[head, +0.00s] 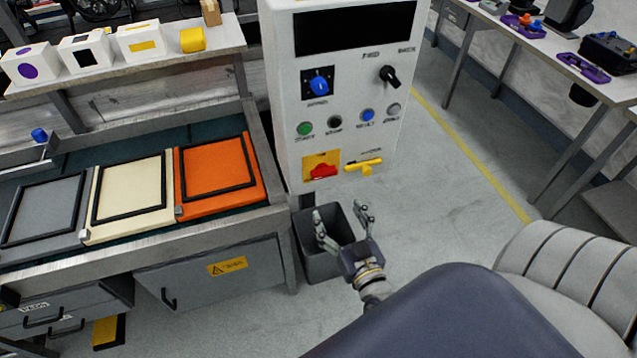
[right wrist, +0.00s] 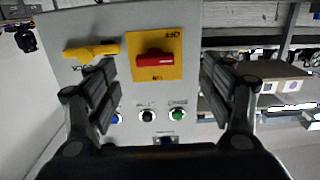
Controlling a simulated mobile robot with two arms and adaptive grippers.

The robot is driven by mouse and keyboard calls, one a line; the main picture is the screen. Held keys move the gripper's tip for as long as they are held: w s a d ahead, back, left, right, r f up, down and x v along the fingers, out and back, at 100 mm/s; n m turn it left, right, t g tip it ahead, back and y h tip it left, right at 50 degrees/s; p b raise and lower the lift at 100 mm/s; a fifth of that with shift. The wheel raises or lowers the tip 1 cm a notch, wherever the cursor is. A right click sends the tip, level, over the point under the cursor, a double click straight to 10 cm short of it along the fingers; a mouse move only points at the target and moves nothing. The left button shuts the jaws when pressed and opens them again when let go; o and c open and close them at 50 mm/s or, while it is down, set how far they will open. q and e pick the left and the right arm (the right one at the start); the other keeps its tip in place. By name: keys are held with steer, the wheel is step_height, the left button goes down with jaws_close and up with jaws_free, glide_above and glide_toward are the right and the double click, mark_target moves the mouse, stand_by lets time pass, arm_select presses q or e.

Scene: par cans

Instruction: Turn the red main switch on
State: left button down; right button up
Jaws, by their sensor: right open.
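The red main switch (head: 323,171) sits on a yellow plate (head: 311,159) low on the front of a white control cabinet (head: 345,120). In the right wrist view the red handle (right wrist: 155,60) lies level across its yellow plate (right wrist: 170,42), between my fingers but farther off. My right gripper (head: 343,222) is open and empty in front of the cabinet, below the switch in the head view; its fingers (right wrist: 158,85) also show in the right wrist view. It appears apart from the switch. My left gripper is not in view.
A yellow handle (head: 363,164) is right of the switch. Above are a green button (head: 305,129), a blue button (head: 367,115), a blue knob (head: 319,86) and a black knob (head: 389,76). A grey bin (head: 312,262) stands below.

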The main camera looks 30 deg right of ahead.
mark_target(325, 176)
steer(key=x, duration=0.3)
steer(key=r+p+x, duration=0.1)
steer(key=x, duration=0.3)
steer(key=r+p+x, duration=0.1)
steer(key=x, duration=0.3)
steer(key=shift+d, duration=0.4)
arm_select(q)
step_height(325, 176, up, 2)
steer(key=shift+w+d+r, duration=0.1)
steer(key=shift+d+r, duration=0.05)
arm_select(e)
steer(key=shift+s, duration=0.1)
steer(key=shift+c, duration=0.6)
steer(key=c, duration=0.9)
